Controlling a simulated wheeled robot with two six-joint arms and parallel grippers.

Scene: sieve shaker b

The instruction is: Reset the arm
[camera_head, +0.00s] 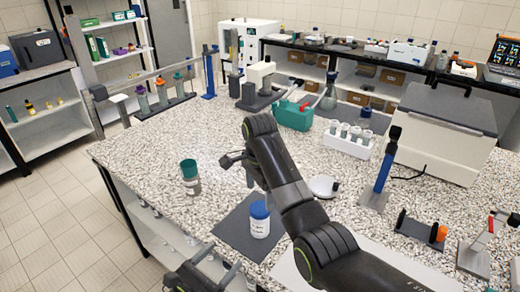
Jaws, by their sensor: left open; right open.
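My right arm reaches up from the lower right across the speckled counter (130,150). Its gripper (230,166) is open, partly hidden by its own wrist, and sits above the counter beyond a teal-lidded jar (190,178) and to its right. My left gripper (220,265) is open and empty at the bottom edge, near the counter's front side. A white jar with a blue lid (260,220) stands on a dark mat (234,229), left of my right forearm. Neither gripper appears to hold anything.

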